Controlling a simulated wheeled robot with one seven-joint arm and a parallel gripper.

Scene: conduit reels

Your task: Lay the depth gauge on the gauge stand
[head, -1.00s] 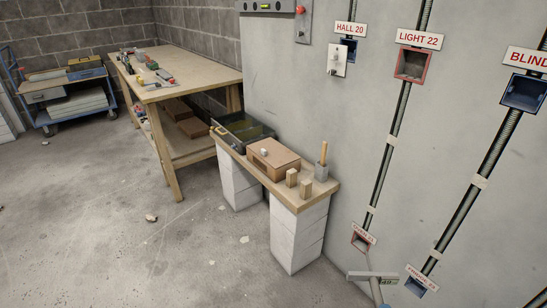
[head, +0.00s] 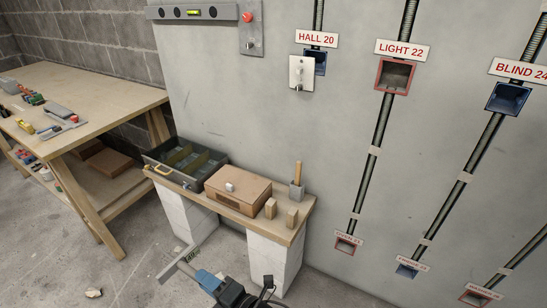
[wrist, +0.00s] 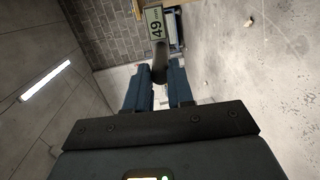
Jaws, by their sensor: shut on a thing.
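The depth gauge (head: 178,265) is a pale grey T-shaped tool at the bottom of the head view. Its display reads 49 mm in the wrist view (wrist: 156,24), where its dark stem runs back between the fingers. My gripper (head: 206,279) is shut on the stem; its two blue fingers flank it in the wrist view (wrist: 159,88). The gauge is in the air, in front of and apart from the low bench. Two small upright wooden blocks (head: 270,208) (head: 292,217) stand apart near the bench's front edge; they look like the gauge stand, but I cannot be certain.
The plank bench (head: 254,230) rests on pale block piers. A larger workbench (head: 75,95) stands left.

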